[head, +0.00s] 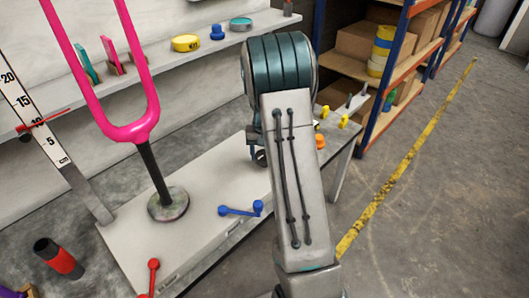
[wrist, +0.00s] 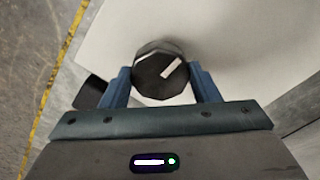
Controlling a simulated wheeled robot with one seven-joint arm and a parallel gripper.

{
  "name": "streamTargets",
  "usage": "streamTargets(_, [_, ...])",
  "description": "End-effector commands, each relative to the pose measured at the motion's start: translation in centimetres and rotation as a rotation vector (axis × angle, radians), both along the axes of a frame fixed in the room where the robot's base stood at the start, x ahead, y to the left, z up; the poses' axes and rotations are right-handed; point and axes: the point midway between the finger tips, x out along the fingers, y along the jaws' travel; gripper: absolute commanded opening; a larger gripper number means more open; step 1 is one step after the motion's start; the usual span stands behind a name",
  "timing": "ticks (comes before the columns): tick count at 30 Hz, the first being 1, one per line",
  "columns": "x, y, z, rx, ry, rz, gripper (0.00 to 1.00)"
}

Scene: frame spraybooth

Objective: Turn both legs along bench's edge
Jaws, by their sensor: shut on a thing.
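The pink fork (head: 127,132) stands legs-up on a black rod (head: 153,172) over a round, stained base (head: 168,204) on the white bench (head: 115,237). Its left leg (head: 73,52) and right leg (head: 136,52) rise apart out of the top of the head view. The line across them looks angled to the bench's long front edge. My gripper (wrist: 161,85) is shut on a black faceted knob (wrist: 150,82), a blue finger on each side. The knob's white mark (wrist: 172,67) slants up to the right. In the head view my arm partly hides the gripper.
A blue crank handle (head: 240,210) and a red one (head: 152,277) lie on the bench's front side. Yellow clips (head: 343,121) sit at its far right. A ruler (head: 55,150) leans at left. A loaded shelf rack (head: 385,75) stands behind; right floor is open.

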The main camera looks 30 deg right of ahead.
Motion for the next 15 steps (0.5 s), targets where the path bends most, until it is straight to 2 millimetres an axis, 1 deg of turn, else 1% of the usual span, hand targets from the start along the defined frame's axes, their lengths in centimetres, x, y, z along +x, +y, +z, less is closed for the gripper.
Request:
streamTargets(8, [0.13, -0.02, 0.13, -0.001, -0.005, 0.001, 0.33])
streamTargets(9, [0.13, -0.02, 0.13, -0.001, -0.005, 0.001, 0.64])
streamTargets(10, [0.13, -0.01, 0.12, -0.001, -0.004, 0.001, 0.72])
streamTargets(11, [0.12, -0.01, 0.12, -0.001, -0.004, 0.001, 0.77])
streamTargets(15, [0.07, -0.01, 0.08, 0.000, -0.003, 0.001, 0.77])
